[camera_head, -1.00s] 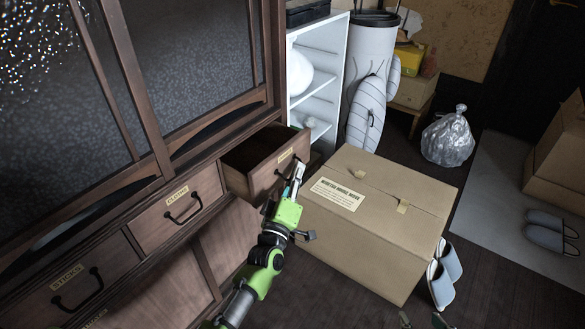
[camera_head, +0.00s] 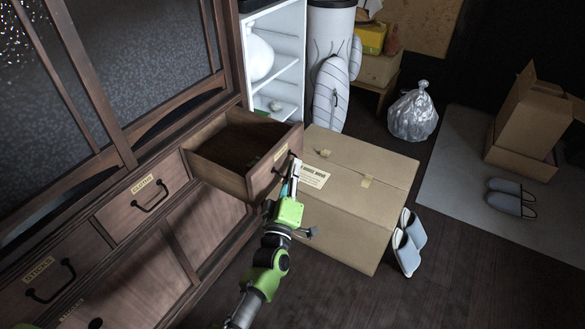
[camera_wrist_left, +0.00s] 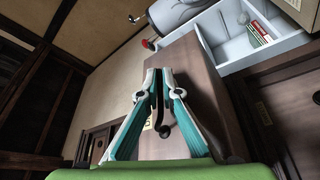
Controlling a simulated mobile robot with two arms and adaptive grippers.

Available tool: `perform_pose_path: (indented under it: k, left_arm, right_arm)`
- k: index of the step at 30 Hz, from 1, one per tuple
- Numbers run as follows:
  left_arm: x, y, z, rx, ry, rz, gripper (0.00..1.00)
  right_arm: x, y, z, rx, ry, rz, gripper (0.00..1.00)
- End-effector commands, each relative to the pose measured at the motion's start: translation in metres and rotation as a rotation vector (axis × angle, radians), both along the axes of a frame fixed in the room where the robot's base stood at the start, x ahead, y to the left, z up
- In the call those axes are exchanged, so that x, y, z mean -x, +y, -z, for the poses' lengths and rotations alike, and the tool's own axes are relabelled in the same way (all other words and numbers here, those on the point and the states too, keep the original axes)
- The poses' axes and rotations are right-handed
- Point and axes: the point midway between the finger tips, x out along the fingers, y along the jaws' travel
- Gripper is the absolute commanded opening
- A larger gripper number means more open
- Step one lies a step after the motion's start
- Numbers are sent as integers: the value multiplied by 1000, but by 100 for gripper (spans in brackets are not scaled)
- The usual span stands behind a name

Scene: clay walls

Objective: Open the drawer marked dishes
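The open drawer (camera_head: 262,181) juts from the dark wooden cabinet, and its inside looks empty. A small label (camera_head: 281,153) is on its front, too small to read in the head view; the cabinet's other labels seem to read CLOTHS and STICKS. My left gripper (camera_head: 294,172) is at the drawer front. In the left wrist view its fingers (camera_wrist_left: 159,82) close around the drawer's black handle (camera_wrist_left: 165,131), which is partly hidden between them. The brown drawer front (camera_wrist_left: 193,70) lies just beyond. My right gripper is out of view.
A large cardboard box (camera_head: 374,203) stands on the floor right beside the drawer and my left gripper. Grey slippers (camera_head: 407,243) lean at its right side. A white shelf unit (camera_head: 277,60) stands behind the drawer. The floor at the lower right is clear.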

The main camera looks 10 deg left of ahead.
Motion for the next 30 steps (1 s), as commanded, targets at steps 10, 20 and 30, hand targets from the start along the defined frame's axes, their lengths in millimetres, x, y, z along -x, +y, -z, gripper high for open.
perform_pose_path:
  k: [10,20,30]
  left_arm:
    - [0,0,1,1,2,0,12]
    - [22,1,7,1,4,0,12]
    - [91,2,22,0,6,1,12]
  right_arm:
    - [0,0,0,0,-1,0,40]
    - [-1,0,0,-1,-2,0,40]
    - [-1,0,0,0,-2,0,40]
